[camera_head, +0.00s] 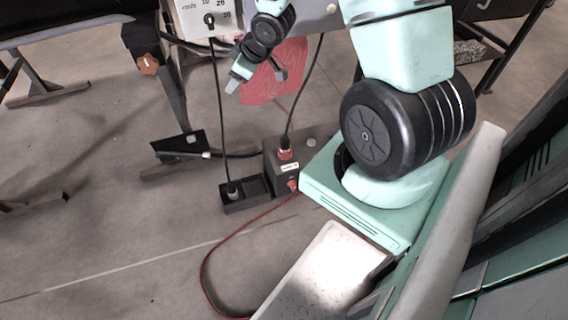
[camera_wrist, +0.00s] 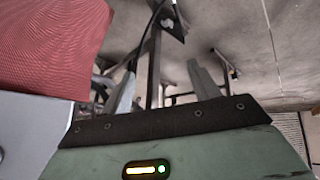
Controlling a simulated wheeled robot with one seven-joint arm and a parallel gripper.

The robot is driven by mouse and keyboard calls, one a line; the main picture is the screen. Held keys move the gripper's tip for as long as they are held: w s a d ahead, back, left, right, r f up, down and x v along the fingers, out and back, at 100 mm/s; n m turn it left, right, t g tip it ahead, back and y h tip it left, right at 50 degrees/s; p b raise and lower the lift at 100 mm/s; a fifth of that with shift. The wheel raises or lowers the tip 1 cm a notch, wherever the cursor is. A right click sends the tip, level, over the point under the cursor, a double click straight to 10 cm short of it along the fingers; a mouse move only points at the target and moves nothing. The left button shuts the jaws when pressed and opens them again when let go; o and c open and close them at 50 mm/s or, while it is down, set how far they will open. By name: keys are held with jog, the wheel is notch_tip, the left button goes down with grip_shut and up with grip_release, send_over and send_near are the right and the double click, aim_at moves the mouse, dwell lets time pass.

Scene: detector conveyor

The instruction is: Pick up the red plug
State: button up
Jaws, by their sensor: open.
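A red plug (camera_head: 286,153) sits upright on top of a black box (camera_head: 281,170) on the floor in the head view, with a black cable rising from it. A second red connector (camera_head: 293,186) shows low on the box's side, joined to a red cable (camera_head: 203,263); I cannot tell which one the task names. My gripper (camera_head: 257,82) is above and behind the box, apart from it, in front of a red textured panel (camera_head: 287,62). In the wrist view my gripper (camera_wrist: 160,72) is open, with nothing between its fingers. I cannot make out either plug there.
A black tray (camera_head: 246,205) with a black plug (camera_head: 233,190) stands left of the box. Black cables hang from a white panel (camera_head: 205,18) with number markings. The red panel (camera_wrist: 50,45) is close beside my gripper.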

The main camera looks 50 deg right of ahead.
jog(key=s+d+f+t+b, duration=0.15)
jog(key=d+f+b, duration=0.35)
jog(key=d+f, duration=0.6)
jog(key=m+t+y+b, duration=0.2)
jog(key=t+b, duration=0.1)
jog(key=b, duration=1)
send_near(289, 141)
jog(key=b+x, duration=0.5)
jog(key=x, duration=0.3)
jog(key=shift+f, duration=0.3)
jog(key=shift+w+f+b, duration=0.1)
jog(key=shift+w+b, duration=0.2)
jog(key=shift+w, duration=0.15)
jog(key=b+x, duration=0.3)
jog(key=x, duration=0.1)
jog(key=shift+d+f+b, duration=0.1)
jog(key=shift+f+b, duration=0.2)
jog(key=shift+b, duration=0.1)
jog(key=shift+w+f, duration=0.1)
jog(key=shift+w, duration=0.35)
jog(key=c, duration=1.2)
